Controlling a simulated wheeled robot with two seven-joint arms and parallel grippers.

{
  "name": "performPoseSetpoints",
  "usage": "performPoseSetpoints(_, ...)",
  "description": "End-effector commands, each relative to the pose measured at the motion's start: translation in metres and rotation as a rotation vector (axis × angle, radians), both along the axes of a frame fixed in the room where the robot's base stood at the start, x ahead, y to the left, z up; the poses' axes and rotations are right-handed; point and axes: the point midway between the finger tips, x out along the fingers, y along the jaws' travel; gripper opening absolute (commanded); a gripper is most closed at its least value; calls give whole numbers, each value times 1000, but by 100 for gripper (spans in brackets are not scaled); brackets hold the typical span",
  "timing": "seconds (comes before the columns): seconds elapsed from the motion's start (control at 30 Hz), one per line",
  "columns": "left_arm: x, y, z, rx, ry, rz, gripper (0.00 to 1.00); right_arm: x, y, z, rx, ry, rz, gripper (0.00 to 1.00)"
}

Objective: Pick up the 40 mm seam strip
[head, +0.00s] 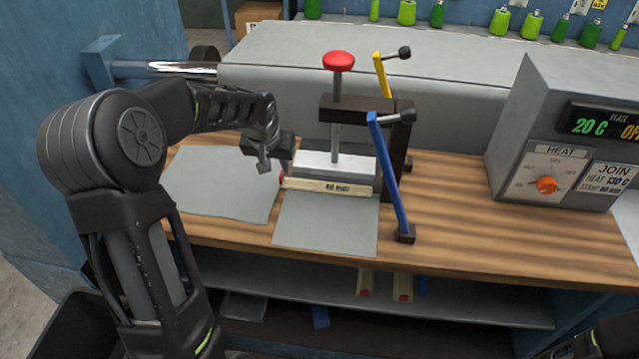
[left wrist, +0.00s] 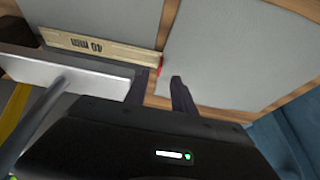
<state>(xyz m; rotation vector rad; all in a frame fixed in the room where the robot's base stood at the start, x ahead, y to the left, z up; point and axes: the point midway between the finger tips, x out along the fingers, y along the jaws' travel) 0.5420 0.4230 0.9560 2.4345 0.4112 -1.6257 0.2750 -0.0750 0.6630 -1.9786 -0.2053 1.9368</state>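The 40 mm seam strip (head: 315,186) is a pale wooden bar with a dark "40 mm" label and a red end on its left. It lies along the front of the press's pale block, over a grey sheet (head: 325,225). In the left wrist view, the strip (left wrist: 115,50) also shows its label and red end. My left gripper (head: 272,166) is at the strip's red end. In the left wrist view its fingers (left wrist: 160,78) are apart, with the red end just beyond the gap and nothing held. My right gripper is not in view.
The press (head: 337,120) has a red knob, with a yellow lever (head: 381,75) and a blue lever (head: 388,175) close by. A heat control box (head: 560,130) stands at right. Another grey sheet (head: 215,185) lies at left. More strips (head: 403,285) lie on the lower shelf.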

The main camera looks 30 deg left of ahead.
Motion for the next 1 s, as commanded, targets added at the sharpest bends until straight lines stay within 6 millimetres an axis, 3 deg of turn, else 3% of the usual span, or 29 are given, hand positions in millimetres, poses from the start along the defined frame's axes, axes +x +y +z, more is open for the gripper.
performPoseSetpoints(0.4,21,6,-43,0,1,-1,31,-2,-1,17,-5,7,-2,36)
performPoseSetpoints(1.0,21,7,-45,0,0,0,31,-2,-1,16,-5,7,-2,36)
